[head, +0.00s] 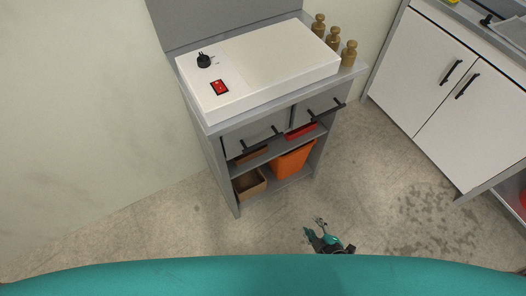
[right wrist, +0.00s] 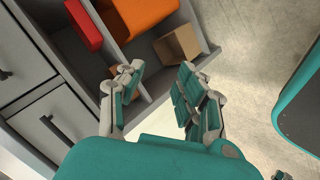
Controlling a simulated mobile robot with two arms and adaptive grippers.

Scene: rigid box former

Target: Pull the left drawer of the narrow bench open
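The narrow bench (head: 212,125) is grey with two drawers side by side under its top. The left drawer (head: 234,143) has a black bar handle (head: 262,139) and looks shut. In the right wrist view the left drawer's handle (right wrist: 57,131) shows at lower left, to the left of my gripper. My right gripper (head: 322,236) is below and in front of the bench, apart from it. In the right wrist view its two fingers (right wrist: 160,100) are spread with nothing between them.
The right drawer (head: 312,108) also looks shut. Open shelves below hold a red box (head: 300,131), an orange bin (head: 292,160) and a cardboard box (head: 249,184). Brass weights (head: 333,39) stand on the bench top by a white unit (head: 262,66). White cabinets (head: 430,75) stand right; floor between is clear.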

